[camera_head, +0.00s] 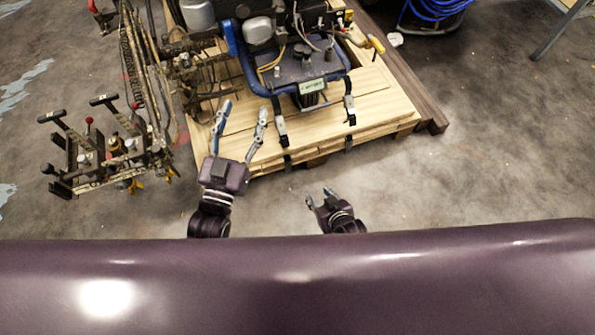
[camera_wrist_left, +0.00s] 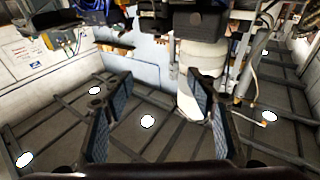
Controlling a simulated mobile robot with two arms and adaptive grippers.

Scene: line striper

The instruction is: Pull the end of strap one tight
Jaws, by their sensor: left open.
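Two dark straps with metal buckles hang over the front edge of the wooden pallet. The left strap (camera_head: 281,127) lies just right of my left gripper and the right strap (camera_head: 350,108) lies farther right. I cannot tell which is strap one. My left gripper (camera_head: 245,107) is open over the pallet's front left part, its right finger close to the left strap. In the left wrist view its two fingers (camera_wrist_left: 152,95) stand wide apart with no strap between them. My right gripper (camera_head: 318,195) is in front of the pallet, over the floor, its fingers apart and empty.
The pallet (camera_head: 384,106) carries a blue-framed machine (camera_head: 305,67). A rig with levers (camera_head: 100,150) stands at the left. A dark beam (camera_head: 405,75) runs along the pallet's right side. A blue hose coil (camera_head: 435,8) lies at the back.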

